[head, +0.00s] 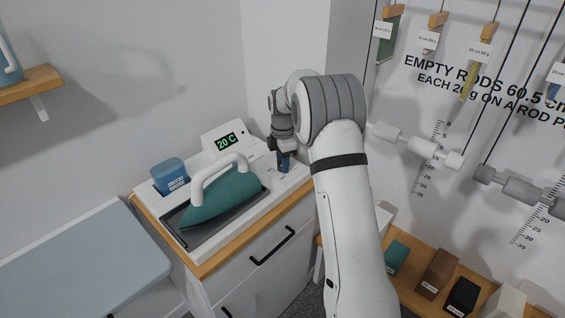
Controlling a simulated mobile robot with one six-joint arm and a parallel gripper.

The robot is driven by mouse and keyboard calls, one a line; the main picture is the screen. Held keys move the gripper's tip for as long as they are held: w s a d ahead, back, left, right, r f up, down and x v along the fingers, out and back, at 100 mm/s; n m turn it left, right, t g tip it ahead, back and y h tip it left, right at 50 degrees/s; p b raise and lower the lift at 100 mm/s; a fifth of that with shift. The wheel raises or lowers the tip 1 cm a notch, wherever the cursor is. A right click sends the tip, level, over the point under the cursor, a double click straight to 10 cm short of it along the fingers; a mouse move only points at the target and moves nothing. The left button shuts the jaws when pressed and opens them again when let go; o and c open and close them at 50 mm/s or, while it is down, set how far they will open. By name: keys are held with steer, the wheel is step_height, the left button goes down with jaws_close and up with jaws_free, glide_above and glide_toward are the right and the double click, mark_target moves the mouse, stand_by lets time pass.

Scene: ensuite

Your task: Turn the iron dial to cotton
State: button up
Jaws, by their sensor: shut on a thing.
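The teal iron (222,200) with a white handle rests on a dark plate in the white ironing station (205,157) on a cabinet. A small display (227,141) on the station reads "20 C". My gripper (284,165) points down at the right end of the station, its jaws shut on a small part there. That part is mostly hidden by the jaws and looks like the dial (285,169). The dial's pointer and the printed settings are too small or covered to read.
A blue container (170,175) stands at the station's left rear. An ironing board (85,262) lies at the lower left. A wooden shelf (28,84) is on the left wall. On the right are hanging rods (422,146) and several labelled blocks on a wooden ledge (412,296).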

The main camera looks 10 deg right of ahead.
steer(key=m, duration=0.7)
steer(key=shift+b, duration=0.3)
steer(key=m, duration=0.4)
steer(key=shift+a, duration=0.1)
steer(key=m, duration=0.3)
steer(key=shift+m, duration=0.4)
steer(key=m, duration=0.3)
steer(key=shift+m, duration=0.3)
steer(key=m, duration=0.3)
steer(key=shift+m, duration=0.3)
steer(key=m, duration=1.1)
steer(key=shift+m, duration=0.4)
steer(key=m, duration=0.4)
steer(key=shift+r+m+b, duration=0.1)
steer(key=shift+m+b, duration=0.2)
steer(key=m, duration=1)
steer(key=shift+m, duration=0.4)
steer(key=o, duration=1)
